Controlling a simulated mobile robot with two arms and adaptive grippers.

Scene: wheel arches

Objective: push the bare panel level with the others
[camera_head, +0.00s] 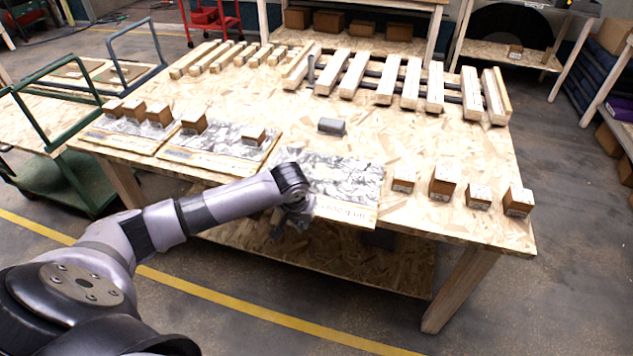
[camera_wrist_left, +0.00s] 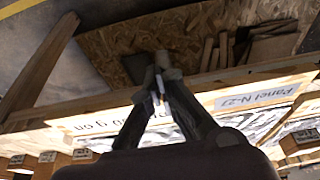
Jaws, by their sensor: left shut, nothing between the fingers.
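The bare panel (camera_head: 345,178), with a grey marbled top and no blocks on it, lies at the front of the wooden table (camera_head: 440,215). Its front edge sits close to the table's front edge, and its left part is hidden by my arm. Two other panels, a far-left one (camera_head: 108,138) and a middle-left one (camera_head: 225,157), carry brown blocks. My left gripper (camera_head: 281,230) is shut and empty, at the bare panel's front left corner. In the left wrist view its fingertips (camera_wrist_left: 160,66) meet, with lettered panel edges behind; contact cannot be told. My right gripper is not in view.
Several brown blocks (camera_head: 442,181) stand right of the bare panel. A small grey block (camera_head: 331,126) lies behind it. Wooden slats (camera_head: 410,82) lie along the back of the table. A green cart (camera_head: 70,165) stands at the left. The lower shelf (camera_head: 330,262) is under the table.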

